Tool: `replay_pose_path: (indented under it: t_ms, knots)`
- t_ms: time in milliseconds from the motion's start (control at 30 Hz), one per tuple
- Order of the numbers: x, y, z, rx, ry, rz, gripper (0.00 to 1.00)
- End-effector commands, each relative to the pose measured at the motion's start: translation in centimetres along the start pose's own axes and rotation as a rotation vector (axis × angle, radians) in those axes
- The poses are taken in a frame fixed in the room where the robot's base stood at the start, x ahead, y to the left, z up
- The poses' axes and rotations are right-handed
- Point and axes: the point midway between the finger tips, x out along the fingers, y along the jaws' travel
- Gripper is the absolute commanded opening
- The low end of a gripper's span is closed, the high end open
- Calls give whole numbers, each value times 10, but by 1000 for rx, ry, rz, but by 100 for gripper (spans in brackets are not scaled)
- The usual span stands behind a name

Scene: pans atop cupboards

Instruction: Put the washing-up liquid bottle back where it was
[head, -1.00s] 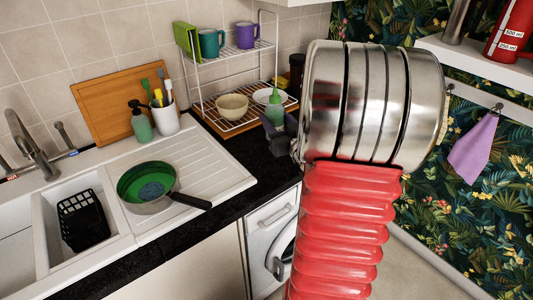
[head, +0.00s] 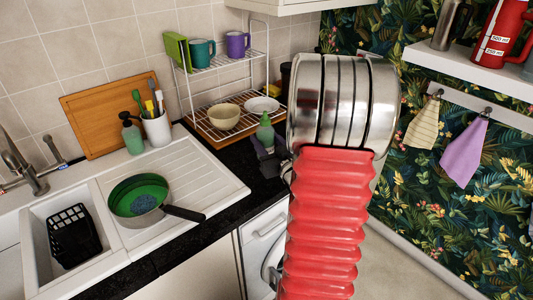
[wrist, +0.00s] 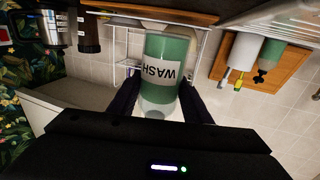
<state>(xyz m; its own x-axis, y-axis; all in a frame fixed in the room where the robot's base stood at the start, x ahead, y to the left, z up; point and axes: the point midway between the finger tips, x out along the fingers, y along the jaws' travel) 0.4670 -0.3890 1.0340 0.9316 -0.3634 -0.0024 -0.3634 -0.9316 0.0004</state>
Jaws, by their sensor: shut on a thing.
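The washing-up liquid bottle (head: 265,134) is green and upright, in front of the wire rack's right end. In the wrist view, which is upside down, the bottle (wrist: 168,75) shows a white WASH label. My gripper (head: 268,160) is shut on it, with a dark finger on each side; in the wrist view my gripper (wrist: 158,100) clasps it near its upper part. I cannot tell whether its base touches the black worktop (head: 232,155).
The white wire rack (head: 240,133) holds a bowl (head: 224,117), plate (head: 262,105) and mugs (head: 238,45). A pan (head: 140,196) lies on the drainer to the left. A green pump bottle (head: 132,135) stands by a utensil pot (head: 156,128). My arm hides worktop on the right.

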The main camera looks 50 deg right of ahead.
Motion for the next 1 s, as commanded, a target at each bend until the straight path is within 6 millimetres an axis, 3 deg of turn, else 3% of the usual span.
replay_pose_path:
  t_ms: [533,1000]
  knots:
    - [0,1,12,1,1,1,0]
    - [0,1,50,0,3,2,0]
